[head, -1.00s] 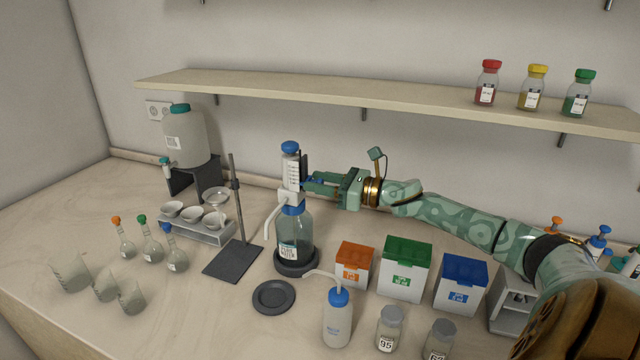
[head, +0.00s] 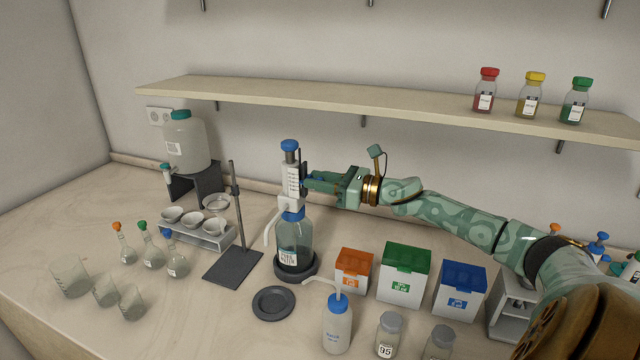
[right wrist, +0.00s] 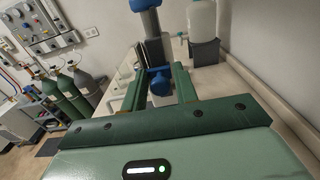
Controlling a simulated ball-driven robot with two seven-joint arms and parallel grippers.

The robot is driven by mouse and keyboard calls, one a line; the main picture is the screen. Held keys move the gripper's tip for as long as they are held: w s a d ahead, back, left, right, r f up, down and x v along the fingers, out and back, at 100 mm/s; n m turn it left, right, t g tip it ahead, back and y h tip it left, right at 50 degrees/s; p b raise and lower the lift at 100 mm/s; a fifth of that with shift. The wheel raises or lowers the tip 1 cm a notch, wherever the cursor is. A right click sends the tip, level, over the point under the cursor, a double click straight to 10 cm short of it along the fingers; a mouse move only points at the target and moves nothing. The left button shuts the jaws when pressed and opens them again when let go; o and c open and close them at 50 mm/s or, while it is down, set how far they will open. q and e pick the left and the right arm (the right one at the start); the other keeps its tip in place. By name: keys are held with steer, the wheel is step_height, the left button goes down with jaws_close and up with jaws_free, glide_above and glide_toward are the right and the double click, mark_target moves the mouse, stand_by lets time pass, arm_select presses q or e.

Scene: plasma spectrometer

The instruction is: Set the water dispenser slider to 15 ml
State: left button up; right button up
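The water dispenser (head: 292,177) is a white pump with a blue cap and a printed scale, mounted on a clear bottle (head: 294,240) labelled for pure water. A blue slider knob (right wrist: 160,83) is at its side, facing my right arm. My right gripper (head: 313,183) reaches in horizontally from the right at the height of the scale. In the right wrist view its two green fingers (right wrist: 160,78) stand on either side of the knob, with gaps showing, so it looks open. The scale marks are too small to read. My left gripper is out of view.
The bottle stands on a dark round base (head: 295,267). A stand with a thin rod (head: 238,215) is to the left. Orange, green (head: 405,272) and blue boxes and a wash bottle (head: 337,322) are below my right arm. A shelf (head: 380,102) runs above.

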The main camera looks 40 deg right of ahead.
steer(key=shift+o, duration=0.3)
steer(key=shift+s+d+f, duration=0.1)
steer(key=shift+s, duration=0.1)
steer(key=p+v, duration=0.3)
steer(key=v, duration=1.3)
